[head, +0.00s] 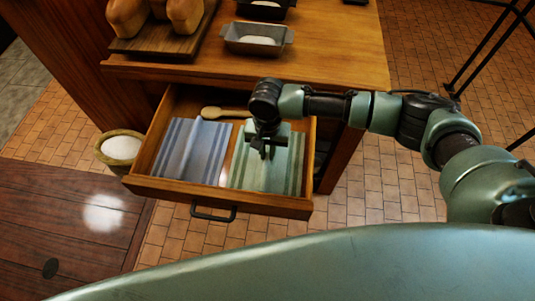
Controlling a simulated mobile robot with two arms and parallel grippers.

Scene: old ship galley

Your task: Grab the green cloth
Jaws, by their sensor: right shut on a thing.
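The green striped cloth (263,174) lies in the right part of the open wooden drawer (262,203). A blue striped cloth (188,150) lies to its left in the same drawer. My right gripper (264,151) reaches down into the drawer over the green cloth's back part and is shut on it; the fingertips are small and dark against the cloth. The cloth still appears to lie flat in the drawer. My left gripper is not in view.
A wooden spoon (222,113) lies at the drawer's back. The counter (335,58) above holds loaves (128,16) on a wooden board (160,43) and a metal pan (257,39). A pot with white contents (119,148) stands left of the drawer. Tiled floor lies right.

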